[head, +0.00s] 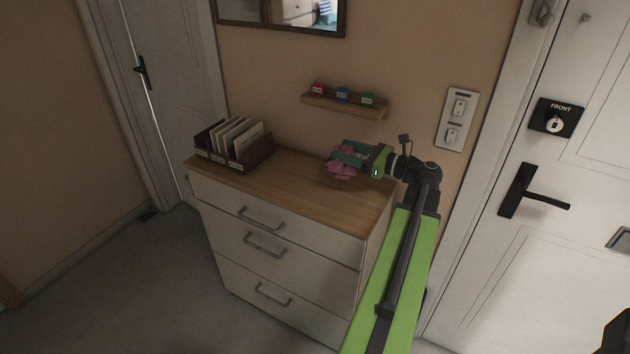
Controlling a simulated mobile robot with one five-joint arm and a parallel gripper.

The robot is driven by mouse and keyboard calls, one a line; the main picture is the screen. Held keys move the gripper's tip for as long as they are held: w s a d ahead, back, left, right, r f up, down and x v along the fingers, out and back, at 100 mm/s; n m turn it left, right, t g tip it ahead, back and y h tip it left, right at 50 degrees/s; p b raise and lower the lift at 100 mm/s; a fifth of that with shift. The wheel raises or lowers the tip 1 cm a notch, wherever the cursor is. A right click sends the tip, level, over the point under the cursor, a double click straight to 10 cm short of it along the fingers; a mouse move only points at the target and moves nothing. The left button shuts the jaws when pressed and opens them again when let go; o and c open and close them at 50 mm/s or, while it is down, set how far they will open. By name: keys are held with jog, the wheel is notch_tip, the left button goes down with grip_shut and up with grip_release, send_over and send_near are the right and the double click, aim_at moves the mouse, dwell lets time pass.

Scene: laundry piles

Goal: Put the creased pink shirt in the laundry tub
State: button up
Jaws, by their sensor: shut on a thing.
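My gripper (352,155) is above the right end of the wooden dresser top, near the wall. It is shut on the creased pink shirt (341,172), a small crumpled bundle that shows below and around the fingers. I cannot tell whether the shirt's underside touches the dresser top or hangs just above it. My arm comes in from the lower right, past the dresser's right side. No laundry tub is in view.
The white dresser (285,240) has a bare wooden top between the shirt and a file box (233,145). A small wall shelf (345,104) with little coloured items is above. A white front door (560,190) stands right; open floor (120,285) lies left.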

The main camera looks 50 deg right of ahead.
jog(key=w+a+f+b, duration=0.1)
jog(key=w+f+b, duration=0.1)
jog(key=f, duration=0.1)
jog(key=w+a+f+b, duration=0.1)
jog(key=w+f+b, duration=0.2)
jog(key=w+a+f+b, duration=0.1)
jog(key=w+f+b, duration=0.1)
jog(key=f+b, duration=0.1)
jog(key=shift+w+a+f, duration=0.3)
jog(key=shift+w+a, duration=0.05)
jog(key=shift+r, duration=0.2)
jog(key=shift+f, duration=0.15)
jog(key=o, duration=1.5)
